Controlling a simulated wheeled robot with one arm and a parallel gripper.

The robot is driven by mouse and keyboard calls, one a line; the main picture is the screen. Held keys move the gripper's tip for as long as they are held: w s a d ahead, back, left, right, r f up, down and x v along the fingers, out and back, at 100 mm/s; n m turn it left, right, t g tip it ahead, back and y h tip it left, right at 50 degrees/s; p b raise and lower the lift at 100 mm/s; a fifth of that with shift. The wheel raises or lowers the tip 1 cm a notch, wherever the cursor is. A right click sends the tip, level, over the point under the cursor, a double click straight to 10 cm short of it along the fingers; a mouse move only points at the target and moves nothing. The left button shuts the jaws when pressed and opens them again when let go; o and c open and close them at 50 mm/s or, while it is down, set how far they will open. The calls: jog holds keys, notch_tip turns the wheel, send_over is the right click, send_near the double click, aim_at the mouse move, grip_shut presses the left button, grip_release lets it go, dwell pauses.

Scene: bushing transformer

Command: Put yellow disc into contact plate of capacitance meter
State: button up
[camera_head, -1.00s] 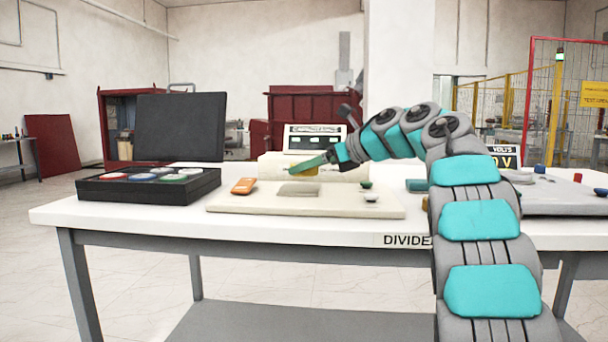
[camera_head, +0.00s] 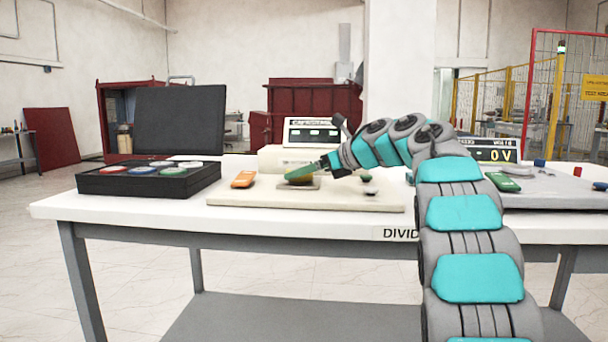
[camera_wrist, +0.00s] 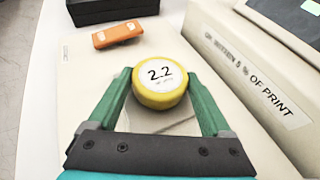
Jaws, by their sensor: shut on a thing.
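The yellow disc (camera_wrist: 160,82) has a white top marked 2.2. My gripper (camera_wrist: 159,88) is shut on it, with a green finger on each side. In the head view my gripper (camera_head: 300,174) holds the disc over or on the contact plate (camera_head: 312,184). In the wrist view the flat grey contact plate (camera_wrist: 165,122) shows partly below the disc, and the disc hides part of it. I cannot tell whether the disc touches the plate. The capacitance meter (camera_head: 311,133) stands behind, its display lit.
An orange device (camera_head: 243,180) lies on the cream base (camera_head: 225,197), left of the plate. A black case (camera_head: 150,183) with several coloured discs and a raised lid stands further left. The meter's raised housing (camera_wrist: 245,70) is close on the right in the wrist view.

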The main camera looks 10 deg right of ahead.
jog(key=shift+f, duration=0.1)
jog(key=shift+f, duration=0.1)
jog(key=o, duration=1.5)
jog(key=b+v, duration=0.1)
jog(key=v, duration=1.1)
